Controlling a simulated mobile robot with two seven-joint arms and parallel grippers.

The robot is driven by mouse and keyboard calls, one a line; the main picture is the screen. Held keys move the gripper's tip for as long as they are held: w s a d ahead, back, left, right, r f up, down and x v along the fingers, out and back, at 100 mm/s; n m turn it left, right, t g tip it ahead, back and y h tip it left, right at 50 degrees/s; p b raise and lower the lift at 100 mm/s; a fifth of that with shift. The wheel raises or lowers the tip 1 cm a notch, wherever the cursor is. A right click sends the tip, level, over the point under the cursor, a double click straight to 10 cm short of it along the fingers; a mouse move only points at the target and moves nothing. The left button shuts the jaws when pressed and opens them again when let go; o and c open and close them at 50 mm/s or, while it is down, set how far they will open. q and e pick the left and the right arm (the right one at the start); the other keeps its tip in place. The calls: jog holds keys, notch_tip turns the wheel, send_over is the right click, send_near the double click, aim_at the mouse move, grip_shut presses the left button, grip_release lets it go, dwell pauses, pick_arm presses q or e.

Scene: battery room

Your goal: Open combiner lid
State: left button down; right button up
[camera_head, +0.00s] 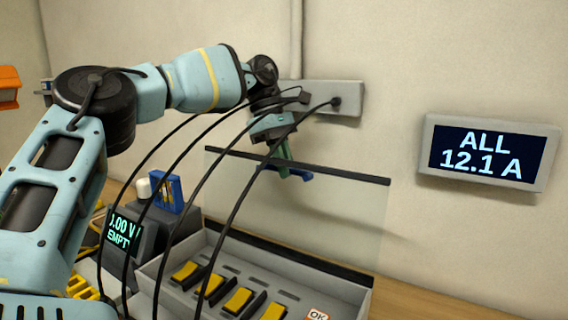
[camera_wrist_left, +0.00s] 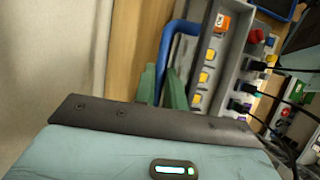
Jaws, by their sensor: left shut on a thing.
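The combiner (camera_head: 150,268) is a grey open-topped box on the wooden bench, with yellow switches in a row inside. Its clear lid (camera_head: 335,215) stands raised, roughly upright, at the back edge, with a dark strip along its top. A blue handle (camera_head: 303,174) sits at that strip; it also shows as a bent blue bar in the left wrist view (camera_wrist_left: 180,28). My left gripper (camera_head: 284,162) has green fingers and is shut on the blue handle, seen between the fingertips in the left wrist view (camera_wrist_left: 161,84). My right gripper is in neither view.
Several black cables hang from a grey wall box (camera_head: 335,98) across the combiner. A display (camera_head: 487,155) on the wall reads "ALL 12.1 A". A meter (camera_head: 124,233) reading "EMPTY" and a blue item (camera_head: 168,190) stand left of the combiner.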

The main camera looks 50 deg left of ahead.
pick_arm(q)
jog(key=c, duration=1.5)
grip_release()
jog(key=shift+a+f, duration=0.2)
jog(key=shift+f, duration=0.25)
jog(key=shift+o, duration=0.2)
jog(key=shift+r, duration=0.15)
jog(key=shift+d+r, duration=0.1)
jog(key=shift+r, duration=0.15)
jog(key=shift+p+v, duration=0.4)
jog(key=shift+v, duration=3.25)
